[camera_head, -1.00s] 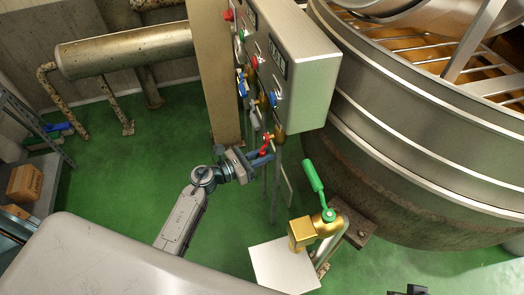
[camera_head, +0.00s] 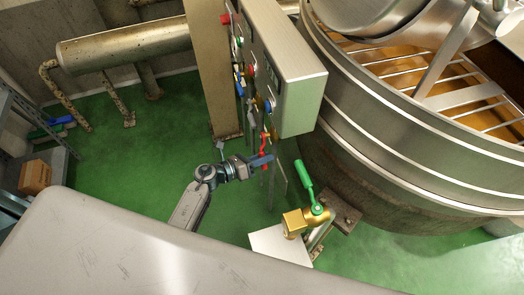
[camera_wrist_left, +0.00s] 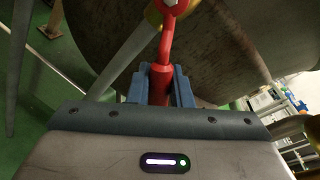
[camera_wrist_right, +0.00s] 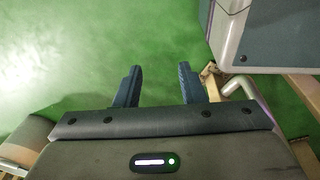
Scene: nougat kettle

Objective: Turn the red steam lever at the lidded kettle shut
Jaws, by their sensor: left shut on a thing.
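The red steam lever (camera_head: 264,144) is below the grey control box, beside the large kettle (camera_head: 400,140). In the left wrist view the red lever (camera_wrist_left: 164,50) runs from a brass valve fitting at the top down between my fingers. My left gripper (camera_head: 262,160) is shut on the lever's handle end; the blue fingers (camera_wrist_left: 161,88) lie on both sides of it. The kettle's grated lid is at the upper right of the head view. My right gripper (camera_wrist_right: 158,85) shows only in its own wrist view, open and empty above the green floor.
The grey control box (camera_head: 298,85) with coloured knobs hangs right above my left gripper. A brass valve with a green handle (camera_head: 304,180) stands to the right. A rusty horizontal pipe (camera_head: 120,45) is at the left rear.

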